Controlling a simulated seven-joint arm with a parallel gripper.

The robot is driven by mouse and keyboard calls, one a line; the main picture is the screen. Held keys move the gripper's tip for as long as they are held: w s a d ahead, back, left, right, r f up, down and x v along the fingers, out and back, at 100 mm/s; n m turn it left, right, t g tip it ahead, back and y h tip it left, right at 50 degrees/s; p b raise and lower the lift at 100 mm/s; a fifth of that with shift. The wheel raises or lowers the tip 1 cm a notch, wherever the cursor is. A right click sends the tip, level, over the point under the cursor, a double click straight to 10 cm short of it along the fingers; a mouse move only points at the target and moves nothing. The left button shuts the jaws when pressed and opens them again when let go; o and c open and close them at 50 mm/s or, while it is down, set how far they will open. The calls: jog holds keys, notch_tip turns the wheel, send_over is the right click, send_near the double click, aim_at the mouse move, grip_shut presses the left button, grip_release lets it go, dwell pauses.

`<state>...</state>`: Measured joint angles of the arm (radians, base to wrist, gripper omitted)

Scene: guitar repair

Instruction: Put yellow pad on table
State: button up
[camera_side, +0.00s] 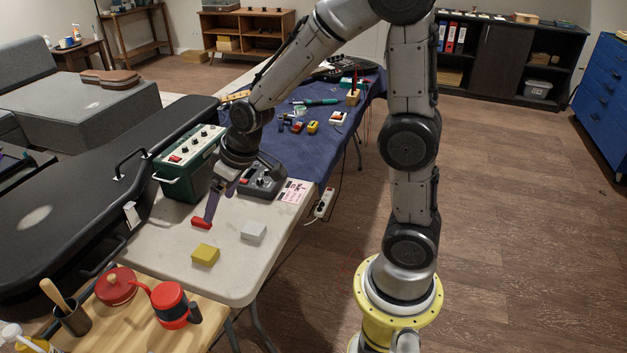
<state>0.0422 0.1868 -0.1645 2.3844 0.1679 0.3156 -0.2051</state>
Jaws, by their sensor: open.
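The yellow pad (205,254) lies flat on the pale folding table (233,275), near the middle of its front half. My gripper (211,212) is open and points down just above and behind the yellow pad, apart from it. A red pad (202,223) lies at or between my fingertips. I cannot tell whether the fingers touch it. A grey-white pad (253,231) lies on the table to the right of my gripper.
A green amplifier (187,167) stands at the table's back left, with a grey pedal (262,181) behind my gripper. A wooden table (140,325) in front holds a red kettle (170,303) and a red pot (116,286). Bare tabletop surrounds the yellow pad.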

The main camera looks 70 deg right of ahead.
jog(key=s+r, duration=0.5)
jog(key=s, duration=0.5)
jog(key=s+r, duration=0.5)
jog(key=s, duration=0.6)
jog(key=shift+a+r+t, duration=0.15)
jog(key=shift+a+t, duration=0.05)
jog(key=shift+t, duration=0.2)
